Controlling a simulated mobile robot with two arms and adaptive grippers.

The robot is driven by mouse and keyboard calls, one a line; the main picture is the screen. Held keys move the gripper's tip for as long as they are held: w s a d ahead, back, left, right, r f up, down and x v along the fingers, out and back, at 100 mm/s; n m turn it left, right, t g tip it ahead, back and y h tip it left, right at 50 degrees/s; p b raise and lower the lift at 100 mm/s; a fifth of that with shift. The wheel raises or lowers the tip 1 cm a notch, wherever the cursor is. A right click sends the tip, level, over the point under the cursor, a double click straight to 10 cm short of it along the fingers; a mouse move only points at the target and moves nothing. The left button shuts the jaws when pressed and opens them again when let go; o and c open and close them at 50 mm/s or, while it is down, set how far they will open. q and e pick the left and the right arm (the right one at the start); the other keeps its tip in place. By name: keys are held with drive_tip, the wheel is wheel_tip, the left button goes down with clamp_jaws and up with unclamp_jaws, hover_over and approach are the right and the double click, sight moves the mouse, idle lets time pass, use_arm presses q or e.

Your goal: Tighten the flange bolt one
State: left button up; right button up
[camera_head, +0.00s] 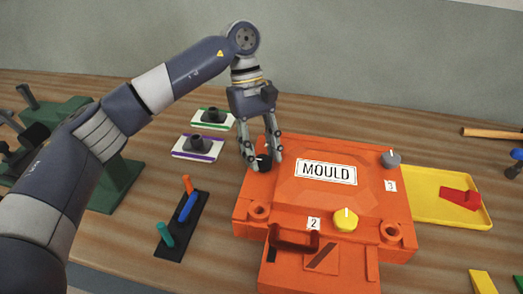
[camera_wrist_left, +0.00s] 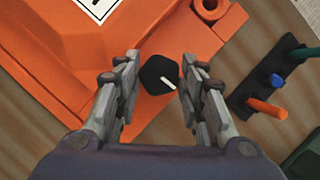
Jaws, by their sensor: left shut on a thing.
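The orange mould (camera_head: 285,190) lies on the wooden table with a "MOULD" label on top. A black bolt head (camera_head: 263,163) sits at its far left corner; no number shows beside it. My left gripper (camera_head: 262,161) reaches down from above and is shut on this black bolt. In the left wrist view the black bolt (camera_wrist_left: 158,74), with a white line on its top, lies between the two fingers of the left gripper (camera_wrist_left: 157,72). A yellow bolt (camera_head: 345,220) stands by the label "2" and a grey bolt (camera_head: 390,159) by the label "3". My right gripper is not in view.
Left of the mould stand a black rack (camera_head: 183,224) with coloured pegs and two trays, one purple-edged (camera_head: 180,155), one green-edged (camera_head: 225,127). A yellow tray (camera_head: 420,205) with a red piece (camera_head: 460,197) lies right of the mould. A wooden handle (camera_head: 490,132) lies far right.

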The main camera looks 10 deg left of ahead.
use_arm(q)
drive_tip(key=o, duration=1)
drive_tip(key=shift+o, duration=0.2)
drive_tip(key=v, duration=1.2)
